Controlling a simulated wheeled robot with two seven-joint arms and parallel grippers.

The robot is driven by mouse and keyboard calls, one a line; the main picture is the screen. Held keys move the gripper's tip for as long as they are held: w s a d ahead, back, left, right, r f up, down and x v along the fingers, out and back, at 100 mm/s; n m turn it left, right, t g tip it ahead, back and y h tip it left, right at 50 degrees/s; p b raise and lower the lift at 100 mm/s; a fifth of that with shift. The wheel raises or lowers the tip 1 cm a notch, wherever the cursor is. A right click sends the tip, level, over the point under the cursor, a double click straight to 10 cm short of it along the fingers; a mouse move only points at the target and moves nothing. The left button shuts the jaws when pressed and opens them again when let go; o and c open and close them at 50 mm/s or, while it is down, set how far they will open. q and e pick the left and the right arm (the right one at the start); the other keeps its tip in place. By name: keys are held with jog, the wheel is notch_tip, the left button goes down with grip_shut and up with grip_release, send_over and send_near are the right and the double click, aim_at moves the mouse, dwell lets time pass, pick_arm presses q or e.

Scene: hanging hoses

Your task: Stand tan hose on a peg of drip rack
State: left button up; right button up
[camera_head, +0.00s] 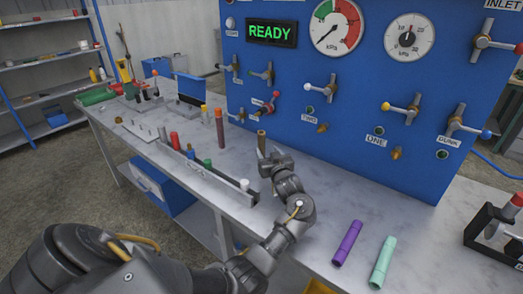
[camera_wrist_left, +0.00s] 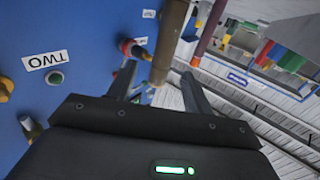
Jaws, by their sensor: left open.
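The tan hose (camera_head: 262,138) is a short upright tube in front of the blue panel. In the left wrist view the tan hose (camera_wrist_left: 168,42) comes down from the top edge, and its lower end is near the fingertips. My left gripper (camera_head: 273,159) is around or just beside it; the left wrist view shows the fingers (camera_wrist_left: 158,88) apart. Contact cannot be told. A long grey labelled rack (camera_head: 221,190) near the bench's front edge holds several coloured upright pieces. A grey plate with pegs (camera_head: 140,129) stands farther left. Which is the drip rack cannot be read.
A dark red hose (camera_head: 219,127) stands upright behind the long rack. Purple (camera_head: 347,243) and mint (camera_head: 383,262) hoses lie on the bench at right. The blue panel (camera_head: 350,100) has protruding valve handles and nozzles. A dark stand (camera_head: 495,232) is at far right.

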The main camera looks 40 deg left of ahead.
aim_at(263, 142)
pick_arm(q)
jog(key=shift+p+x, duration=0.5)
jog(key=shift+x, duration=2.8)
jog(key=shift+s+a, duration=0.1)
jog(key=shift+s, duration=0.05)
jog(key=c, duration=1.1)
jog(key=shift+o, duration=0.2)
jog(key=shift+r, duration=0.1)
jog(key=shift+r, duration=0.6)
jog(key=s+d+r, duration=0.8)
jog(key=d+r, duration=0.3)
jog(key=shift+s+r+b, duration=0.2)
jog(key=shift+r+b, duration=0.2)
jog(key=shift+s+f, duration=0.1)
